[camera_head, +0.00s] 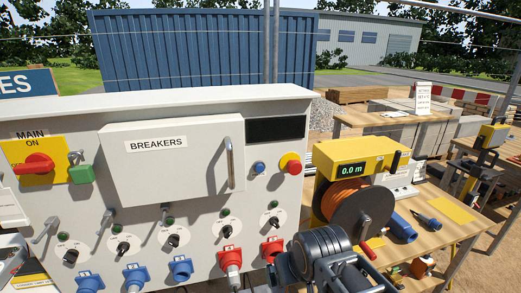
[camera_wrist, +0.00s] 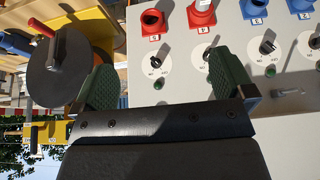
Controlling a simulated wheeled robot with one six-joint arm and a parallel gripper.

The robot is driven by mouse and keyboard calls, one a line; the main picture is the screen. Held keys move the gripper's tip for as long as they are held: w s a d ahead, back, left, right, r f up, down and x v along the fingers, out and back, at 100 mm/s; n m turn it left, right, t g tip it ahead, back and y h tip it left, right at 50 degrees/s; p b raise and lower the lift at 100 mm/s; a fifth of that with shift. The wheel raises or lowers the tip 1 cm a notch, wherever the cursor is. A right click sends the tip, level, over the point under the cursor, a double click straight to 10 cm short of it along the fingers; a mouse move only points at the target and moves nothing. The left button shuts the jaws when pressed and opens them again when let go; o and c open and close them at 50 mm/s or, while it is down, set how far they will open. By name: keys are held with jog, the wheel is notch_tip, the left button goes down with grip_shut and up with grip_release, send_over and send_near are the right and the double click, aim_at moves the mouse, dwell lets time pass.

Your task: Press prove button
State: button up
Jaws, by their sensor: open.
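The grey-white switch panel (camera_head: 190,215) fills the left and middle of the head view. No label reading "prove" is legible. A blue round button (camera_head: 259,168) sits near the panel's right end, under a dark display (camera_head: 275,128). A red mushroom button (camera_head: 291,163) on yellow is just right of it. My gripper (camera_wrist: 170,78) is open and empty, its green fingers spread before the panel in the upside-down wrist view. A small green lamp (camera_wrist: 160,84) and black knob (camera_wrist: 155,61) show between the fingers. The blue button is not visible there. My dark wrist (camera_head: 325,255) shows at lower right.
A yellow meter (camera_head: 352,165) reading 0.0 m, with a dark reel (camera_head: 355,215), stands on the wooden table right of the panel. Knobs, lever handles, a red socket (camera_head: 229,258) and a blue socket (camera_head: 180,267) line the panel. A breaker cover (camera_head: 170,170) with a handle protrudes.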

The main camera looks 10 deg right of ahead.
notch_tip(320, 180, up, 2)
jog(key=shift+r+p, duration=0.1)
jog(key=shift+p, duration=0.2)
grip_shut()
dwell(0.8)
dwell(0.7)
notch_tip(320, 180, down, 6)
jog(key=b, duration=0.5)
